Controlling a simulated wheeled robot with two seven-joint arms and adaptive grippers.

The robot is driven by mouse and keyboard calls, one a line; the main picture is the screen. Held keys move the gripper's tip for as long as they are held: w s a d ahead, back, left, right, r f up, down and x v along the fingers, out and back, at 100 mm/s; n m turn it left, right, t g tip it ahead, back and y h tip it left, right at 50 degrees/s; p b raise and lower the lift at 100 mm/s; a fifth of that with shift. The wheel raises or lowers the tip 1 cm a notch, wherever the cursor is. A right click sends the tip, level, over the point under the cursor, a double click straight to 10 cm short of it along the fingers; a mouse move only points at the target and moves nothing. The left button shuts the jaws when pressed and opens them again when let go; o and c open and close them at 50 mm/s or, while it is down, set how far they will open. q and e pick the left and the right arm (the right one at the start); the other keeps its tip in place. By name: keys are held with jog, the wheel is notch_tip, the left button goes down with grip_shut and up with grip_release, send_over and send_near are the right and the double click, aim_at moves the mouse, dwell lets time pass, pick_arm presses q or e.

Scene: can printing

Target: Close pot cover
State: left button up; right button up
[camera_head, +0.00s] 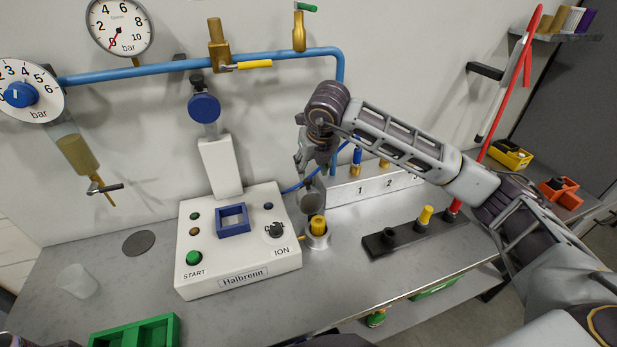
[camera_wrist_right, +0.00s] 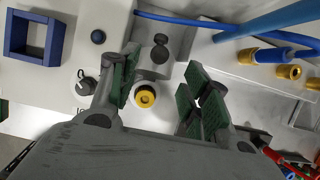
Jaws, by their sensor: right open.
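The pot is a small metal cup (camera_head: 317,240) at the right side of the white printing machine, with a yellow piece (camera_head: 318,224) standing in it. Its grey round cover (camera_head: 312,203) stands raised behind the cup, so the pot is open. In the right wrist view the yellow piece (camera_wrist_right: 145,97) shows from above between my fingers, with the grey cover (camera_wrist_right: 155,62) behind it. My right gripper (camera_head: 309,170) is open above and behind the pot, near the cover; I cannot tell whether it touches the cover. My left gripper is out of view.
The white machine (camera_head: 240,262) carries a blue square frame (camera_head: 233,220) and a knob. A black holder (camera_head: 415,238) with yellow and red pieces lies right of the pot. A numbered grey block (camera_head: 345,194) and blue hose stand behind. The metal table has free room in front.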

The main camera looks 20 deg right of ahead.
aim_at(308, 180)
jog(key=shift+p+x, duration=0.55)
jog(key=shift+x, duration=3)
grip_shut()
